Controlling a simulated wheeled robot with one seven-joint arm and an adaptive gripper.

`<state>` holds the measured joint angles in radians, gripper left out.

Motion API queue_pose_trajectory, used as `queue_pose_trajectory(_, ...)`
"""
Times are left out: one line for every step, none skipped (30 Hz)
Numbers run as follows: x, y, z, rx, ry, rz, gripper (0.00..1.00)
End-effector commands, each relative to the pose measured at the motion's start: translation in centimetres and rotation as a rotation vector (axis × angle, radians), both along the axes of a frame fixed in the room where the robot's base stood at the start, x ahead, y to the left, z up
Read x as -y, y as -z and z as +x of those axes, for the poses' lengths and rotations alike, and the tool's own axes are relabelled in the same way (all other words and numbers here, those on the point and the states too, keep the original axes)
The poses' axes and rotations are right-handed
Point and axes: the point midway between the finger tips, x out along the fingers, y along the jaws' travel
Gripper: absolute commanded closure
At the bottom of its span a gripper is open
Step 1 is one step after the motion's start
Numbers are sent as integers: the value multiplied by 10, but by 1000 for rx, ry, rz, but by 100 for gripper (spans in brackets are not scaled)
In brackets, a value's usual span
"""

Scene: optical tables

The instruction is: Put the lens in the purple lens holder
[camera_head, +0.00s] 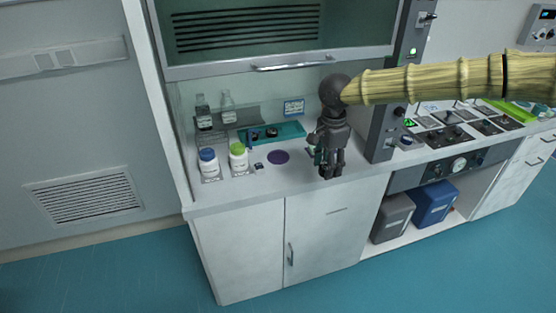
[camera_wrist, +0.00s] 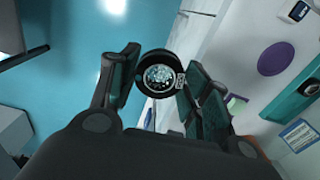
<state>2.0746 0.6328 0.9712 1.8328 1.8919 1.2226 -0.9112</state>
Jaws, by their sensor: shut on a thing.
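My gripper (camera_head: 330,172) hangs over the front edge of the white counter, right of the purple disc. In the wrist view, its fingers (camera_wrist: 160,85) are shut on a round lens (camera_wrist: 158,74) with a black rim and a small tab on its right side. In the head view the lens is mostly hidden by the gripper. A flat purple disc (camera_head: 278,157) lies on the counter; it also shows at the upper right of the wrist view (camera_wrist: 276,59). No other purple thing shows, and I cannot tell if this is the lens holder.
A teal tray (camera_head: 290,130) with small dark parts is behind the disc. Blue-capped (camera_head: 208,164) and green-capped (camera_head: 238,158) bottles stand at left. A small blue-topped item (camera_head: 258,166) sits left of the disc. The hood sash (camera_head: 285,62) hangs above; a grey post (camera_head: 385,125) stands right.

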Motion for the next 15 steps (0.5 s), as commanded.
queue_pose_trajectory(-4,4,3,1,68,0,77)
queue_pose_trajectory(-6,5,5,2,114,-1,77)
queue_pose_trajectory(-9,7,7,3,175,-2,77)
queue_pose_trajectory(-11,8,9,4,222,-3,77)
queue_pose_trajectory(-13,9,11,5,268,-2,77)
queue_pose_trajectory(-16,10,13,7,330,-2,77)
queue_pose_trajectory(-18,11,15,8,377,-2,77)
queue_pose_trajectory(-20,12,16,9,422,-3,77)
queue_pose_trajectory(-23,13,19,11,483,-2,77)
queue_pose_trajectory(-26,14,20,12,530,-3,77)
queue_pose_trajectory(-28,15,22,13,576,-2,77)
queue_pose_trajectory(-31,16,24,14,638,-2,77)
queue_pose_trajectory(-33,18,26,15,685,-1,77)
queue_pose_trajectory(-35,19,27,16,730,-1,77)
queue_pose_trajectory(-38,20,29,18,792,-1,77)
